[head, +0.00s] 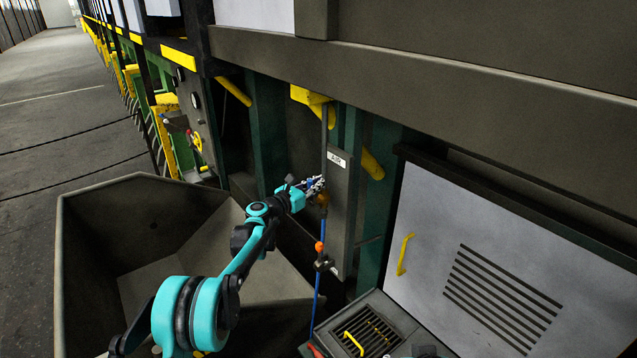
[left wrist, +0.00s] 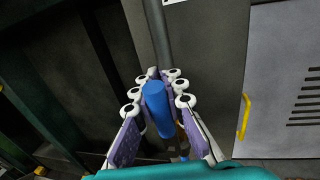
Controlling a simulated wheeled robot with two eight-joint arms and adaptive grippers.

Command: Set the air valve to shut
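The air valve (head: 322,199) is a small brass-coloured body on a vertical pipe, below a white AIR label (head: 337,160) on a grey panel. A grey pipe runs above it and a blue hose (head: 323,228) below. My left gripper (head: 316,184) is at the valve and partly covers it. In the left wrist view the valve's blue handle (left wrist: 156,105) lies between the two fingers of my left gripper (left wrist: 159,76), which close in around it and seem to touch it. The handle's exact angle to the pipe is hard to tell. My right gripper is not in view.
A large grey bin (head: 90,250) stands below and left of my left arm. An orange ball-shaped part (head: 319,246) sits lower on the hose. A light cabinet panel with a yellow handle (head: 404,254) is at the right. A dark beam (head: 450,95) runs above.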

